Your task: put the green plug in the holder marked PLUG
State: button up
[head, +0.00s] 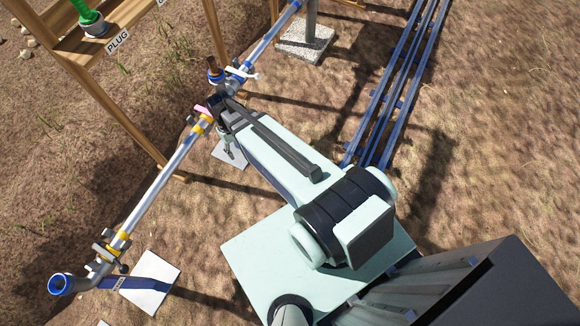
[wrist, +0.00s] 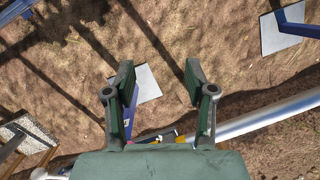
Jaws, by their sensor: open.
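A sign reading PLUG (head: 117,42) is on the shelf's edge beside that cup. The plug appears to stand in the cup, but I cannot see how deep. My gripper (wrist: 160,78) is open in the wrist view, with nothing between its fingers. It points down at the ground, well apart from the plug. In the head view my arm largely hides it.
A grey pipe (head: 163,187) with yellow bands and clamps runs diagonally beside my arm, with a blue-rimmed open end (head: 61,284) at lower left. Wooden posts (head: 120,122) hold the shelf. Blue rails (head: 395,85) run at upper right. Bare ground lies left of the pipe.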

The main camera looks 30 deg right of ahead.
jog(key=s+d+f+g, duration=0.1)
jog(key=s+f, duration=0.2)
jog(key=s, duration=0.6)
jog(key=s+d+f+m+g, duration=0.1)
jog(key=s+f, duration=0.3)
jog(key=s, duration=0.5)
jog(key=s+d+f+g, duration=0.2)
jog(key=s+f, duration=0.1)
jog(key=s, duration=0.7)
jog(key=shift+d+f+m, duration=0.15)
jog(key=shift+d+m, duration=0.1)
jog(key=shift+m, duration=0.15)
